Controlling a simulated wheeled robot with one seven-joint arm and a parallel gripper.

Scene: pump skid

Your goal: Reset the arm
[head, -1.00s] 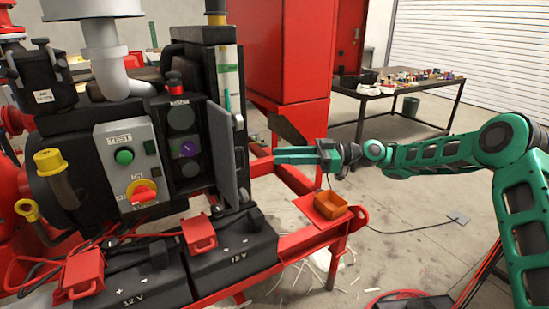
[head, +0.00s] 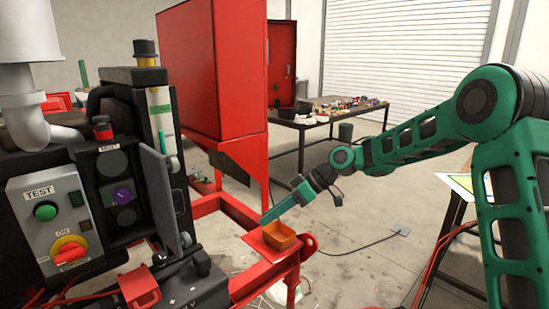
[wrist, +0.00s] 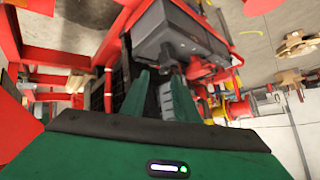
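My green arm reaches in from the right side of the head view, bent at its joints, with the forearm sloping down to the left. My gripper (head: 268,218) points down and left, near the orange tray (head: 268,236) on the red skid frame; I cannot tell whether it touches the tray. In the wrist view my gripper (wrist: 163,76) shows its green fingers apart, with nothing seen held between them.
The control panel (head: 48,215) with a green button, red-yellow switch and open cover stands at left. A red cabinet (head: 212,70) rises behind. A cluttered table (head: 325,118) stands at the back. Grey floor (head: 375,270) is open at centre right.

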